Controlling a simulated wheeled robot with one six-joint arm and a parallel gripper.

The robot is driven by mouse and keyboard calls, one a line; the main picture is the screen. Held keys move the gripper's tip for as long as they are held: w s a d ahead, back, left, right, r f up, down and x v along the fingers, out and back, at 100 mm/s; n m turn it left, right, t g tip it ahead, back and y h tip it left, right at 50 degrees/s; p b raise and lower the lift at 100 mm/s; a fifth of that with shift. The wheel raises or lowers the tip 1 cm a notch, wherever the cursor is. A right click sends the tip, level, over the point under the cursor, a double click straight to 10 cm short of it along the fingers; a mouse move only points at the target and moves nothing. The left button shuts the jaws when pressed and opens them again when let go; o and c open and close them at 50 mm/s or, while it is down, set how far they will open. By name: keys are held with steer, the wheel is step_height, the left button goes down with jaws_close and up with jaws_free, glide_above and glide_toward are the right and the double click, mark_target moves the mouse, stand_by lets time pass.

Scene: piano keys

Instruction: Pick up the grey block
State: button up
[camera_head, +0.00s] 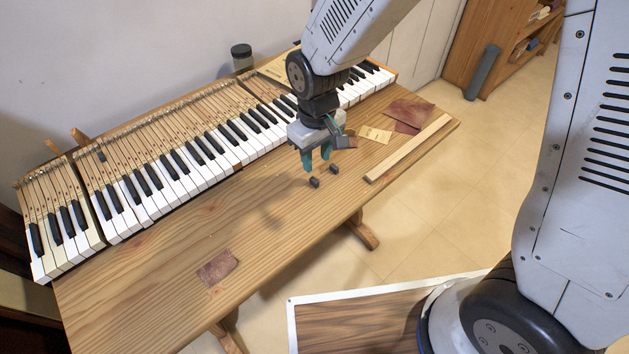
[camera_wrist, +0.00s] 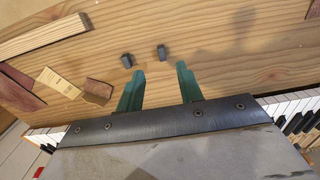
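Two small dark grey blocks lie apart on the wooden table (camera_head: 160,280). One block (camera_head: 314,182) is nearer the front edge in the head view, and the other block (camera_head: 331,167) is to its upper right. I cannot tell which one the task means. In the wrist view, the first block (camera_wrist: 161,51) appears beyond the gap between the fingers, and the other block (camera_wrist: 127,60) lies just beyond the left fingertip. My gripper (camera_head: 316,162) has teal fingers spread apart, with nothing between them. It also shows open in the wrist view (camera_wrist: 160,70), apparently above the table.
A piano keyboard (camera_head: 165,190) runs along the back of the table. A long wooden strip (camera_head: 408,148), a yellowish card (camera_head: 375,134) and reddish-brown pieces (camera_head: 410,112) lie to the right. A reddish patch (camera_head: 217,268) lies at the front left. The table between is clear.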

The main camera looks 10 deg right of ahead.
mark_target(315, 180)
steer(key=f, duration=0.7)
steer(key=shift+w+a+f, duration=0.1)
steer(key=shift+a+f, duration=0.05)
steer(key=shift+a, duration=0.05)
jaws_close()
